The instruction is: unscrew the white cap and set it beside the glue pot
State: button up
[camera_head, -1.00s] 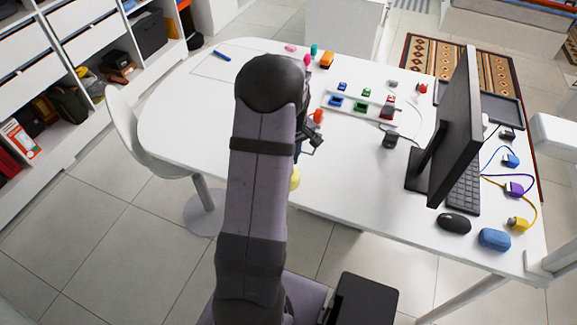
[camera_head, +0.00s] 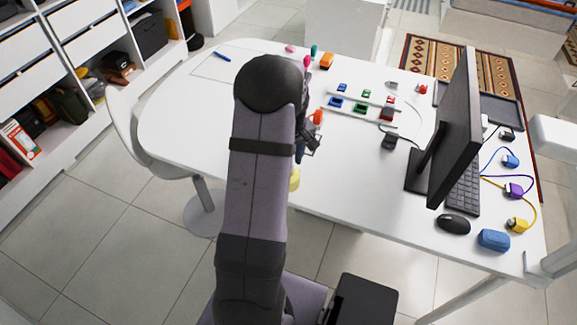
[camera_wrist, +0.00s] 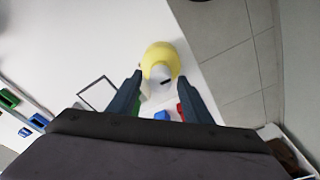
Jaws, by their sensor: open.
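The glue pot (camera_wrist: 161,54) is yellow and rounded, near the table edge in the wrist view. In the head view a little of the yellow pot (camera_head: 295,179) shows at the near table edge, the rest hidden behind my arm. The white cap (camera_wrist: 159,73) shows in front of the pot's yellow body. My gripper (camera_wrist: 160,77) is open, with one dark finger on either side of the cap in the picture. I see no clear contact, and cannot tell the depth between fingertips and cap. My arm hides most of the gripper in the head view.
A small blue object (camera_wrist: 161,115) shows between the fingers. A monitor (camera_head: 455,130), keyboard (camera_head: 463,188) and mouse (camera_head: 453,223) stand at the right. Coloured blocks sit in racks (camera_head: 360,106) towards the back. Bare white table (camera_head: 190,125) lies left of my arm.

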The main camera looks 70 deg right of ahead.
jog(key=m+p, duration=0.1)
jog(key=m, duration=0.3)
jog(key=shift+r, duration=0.1)
jog(key=m, duration=0.4)
jog(key=shift+g+h, duration=0.3)
jog(key=shift+g, duration=0.1)
jog(key=m, duration=0.5)
jog(key=shift+g, duration=0.3)
jog(key=m, duration=0.3)
jog(key=shift+b, duration=0.4)
jog(key=c, duration=1.1)
jog(key=shift+c, duration=0.2)
